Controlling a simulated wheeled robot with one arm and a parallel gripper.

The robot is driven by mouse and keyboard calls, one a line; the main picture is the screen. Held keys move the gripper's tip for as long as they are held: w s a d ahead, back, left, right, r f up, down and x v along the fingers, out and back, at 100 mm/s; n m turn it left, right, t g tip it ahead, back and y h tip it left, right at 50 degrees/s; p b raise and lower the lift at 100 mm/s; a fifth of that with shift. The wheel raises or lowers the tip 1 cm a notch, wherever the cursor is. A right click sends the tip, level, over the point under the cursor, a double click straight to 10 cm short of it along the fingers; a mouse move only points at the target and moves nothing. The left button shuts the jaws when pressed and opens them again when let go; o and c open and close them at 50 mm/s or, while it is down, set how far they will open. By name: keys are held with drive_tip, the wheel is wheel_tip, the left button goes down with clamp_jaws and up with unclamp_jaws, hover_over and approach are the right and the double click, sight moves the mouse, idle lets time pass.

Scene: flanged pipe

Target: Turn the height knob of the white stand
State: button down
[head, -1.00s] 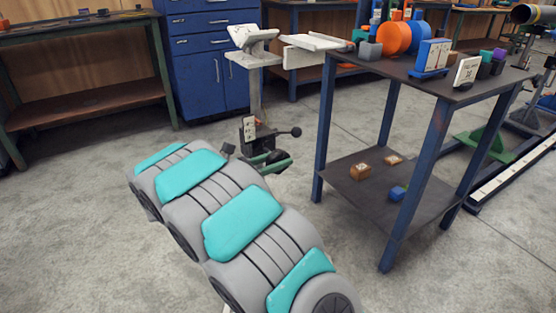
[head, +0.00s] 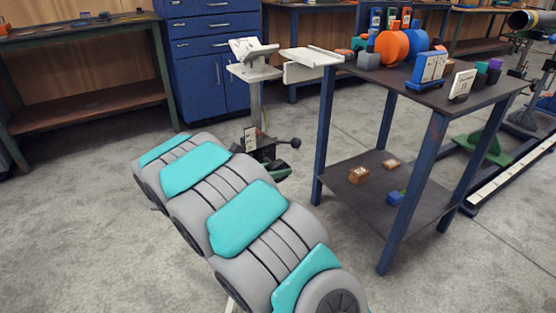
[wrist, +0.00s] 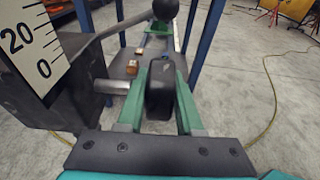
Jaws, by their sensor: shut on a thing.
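The white stand (head: 256,98) is at the centre back in the head view, with a pale cradle on top. Its dark lower body carries a white scale plate (wrist: 30,40), which reads 20 and 0 in the wrist view. A black knob (wrist: 160,88) on a grey shaft stands out from that body. My gripper (wrist: 160,72) has its green fingers on either side of the knob and is shut on it. In the head view my arm hides the knob and most of the gripper.
A ball-ended lever (wrist: 165,9) of the stand passes close beyond the fingers. A blue-legged table (head: 438,140) stands just right, with several items on top and small blocks on its lower shelf. Bare concrete floor is left of my arm.

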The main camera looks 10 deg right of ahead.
sight(269, 169)
drive_tip(key=shift+d+r+g+y+p, duration=0.15)
drive_tip(key=shift+g+y+p, duration=0.25)
drive_tip(key=shift+y+p, duration=0.7)
drive_tip(key=shift+f, duration=0.25)
drive_tip(key=c, duration=0.6)
unclamp_jaws()
drive_tip(key=shift+o, duration=0.2)
drive_tip(key=shift+v, duration=4)
